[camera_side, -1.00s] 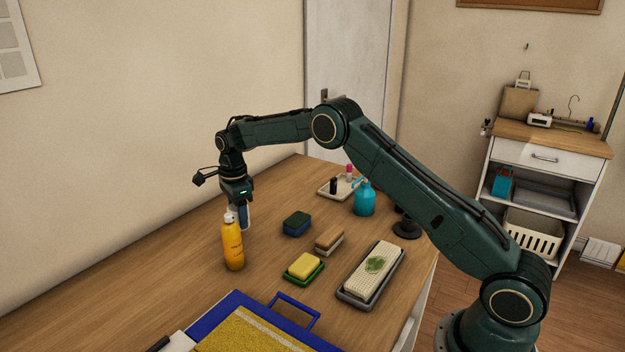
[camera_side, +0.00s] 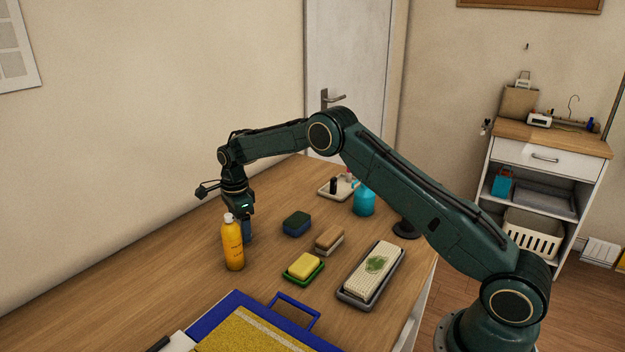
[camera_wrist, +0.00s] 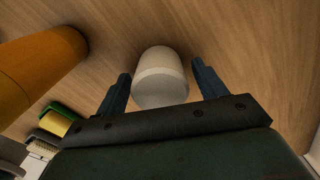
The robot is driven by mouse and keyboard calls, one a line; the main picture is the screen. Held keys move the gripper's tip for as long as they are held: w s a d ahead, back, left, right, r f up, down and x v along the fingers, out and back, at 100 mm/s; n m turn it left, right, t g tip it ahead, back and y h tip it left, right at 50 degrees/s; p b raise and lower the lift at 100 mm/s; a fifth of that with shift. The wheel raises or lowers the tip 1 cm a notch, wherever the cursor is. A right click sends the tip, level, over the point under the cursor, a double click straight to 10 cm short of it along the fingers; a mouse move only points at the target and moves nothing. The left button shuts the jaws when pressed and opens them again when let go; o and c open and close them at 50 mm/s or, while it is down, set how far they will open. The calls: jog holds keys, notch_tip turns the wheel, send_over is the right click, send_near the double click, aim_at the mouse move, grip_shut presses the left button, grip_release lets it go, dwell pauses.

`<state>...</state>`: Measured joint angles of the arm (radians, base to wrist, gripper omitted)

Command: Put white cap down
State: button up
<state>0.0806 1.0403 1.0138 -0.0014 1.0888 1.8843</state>
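The white cap (camera_wrist: 160,75) is between my two blue fingers in the wrist view, over the wooden table (camera_wrist: 215,25). My gripper (camera_wrist: 161,72) is open, with a narrow gap between each finger and the cap. In the side view, my gripper (camera_side: 246,235) points down close to the table, just behind and right of the yellow bottle (camera_side: 232,247). The cap between my fingers cannot be made out there. The bottle has its own white top and also shows in the wrist view (camera_wrist: 35,65).
Right of my gripper are a blue-green sponge (camera_side: 297,224), a brown block (camera_side: 329,240) and a yellow sponge on a green dish (camera_side: 303,268). A grey tray (camera_side: 357,300) and a teal bottle (camera_side: 364,201) stand farther right. The table left of the bottle is clear.

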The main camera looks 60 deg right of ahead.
jog(key=shift+r, duration=0.1)
notch_tip(320, 180, up, 11)
jog(key=shift+r, duration=0.6)
dwell(0.3)
jog(key=shift+r, duration=0.1)
dwell(0.4)
